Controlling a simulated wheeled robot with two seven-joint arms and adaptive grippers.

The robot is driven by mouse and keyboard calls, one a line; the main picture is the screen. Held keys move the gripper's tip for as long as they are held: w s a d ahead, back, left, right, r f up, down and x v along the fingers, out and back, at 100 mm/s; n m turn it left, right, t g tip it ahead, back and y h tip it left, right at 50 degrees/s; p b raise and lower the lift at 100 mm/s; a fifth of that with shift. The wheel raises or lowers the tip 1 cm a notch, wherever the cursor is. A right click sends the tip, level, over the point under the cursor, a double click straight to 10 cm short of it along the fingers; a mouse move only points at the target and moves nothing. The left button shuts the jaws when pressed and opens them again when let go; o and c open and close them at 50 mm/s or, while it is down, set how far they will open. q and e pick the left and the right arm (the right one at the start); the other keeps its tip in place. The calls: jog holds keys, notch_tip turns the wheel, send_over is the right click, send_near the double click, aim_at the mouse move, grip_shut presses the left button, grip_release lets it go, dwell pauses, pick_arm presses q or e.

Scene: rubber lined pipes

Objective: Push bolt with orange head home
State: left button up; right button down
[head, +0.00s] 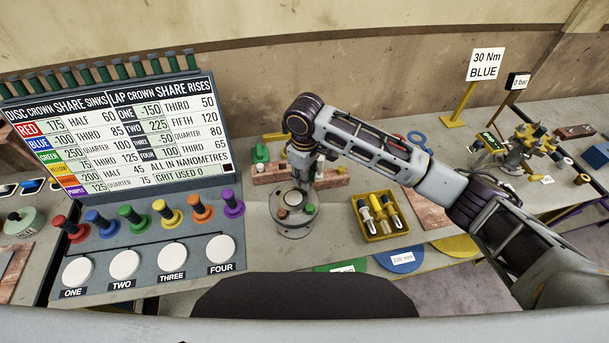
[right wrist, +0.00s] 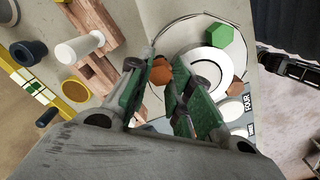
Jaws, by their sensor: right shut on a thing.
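A round grey flange (head: 292,229) with a white centre disc stands on the bench, and it also fills the upper right of the right wrist view (right wrist: 178,32). A green hex head (head: 311,209) and a reddish-brown head (head: 282,214) stand on its near side; both show in the wrist view, the green one (right wrist: 220,35) and the brown one (right wrist: 243,90). My right gripper (right wrist: 166,76) is shut on an orange-headed bolt (right wrist: 160,72) at the flange's far side. The bolt's shank is hidden, so its depth cannot be told. My left gripper is not in view.
A sloped console (head: 150,250) with coloured knobs stands left of the flange. A yellow tray (head: 382,236) with handled tools lies to its right. A reddish block (head: 268,173) lies behind. A metal fixture (head: 518,150) stands further right.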

jog(key=shift+f, duration=0.7)
jog(key=c, duration=1.2)
grip_release()
jog(key=shift+f, duration=0.15)
jog(key=shift+r, duration=4.1)
jog(key=shift+s+f, duration=0.1)
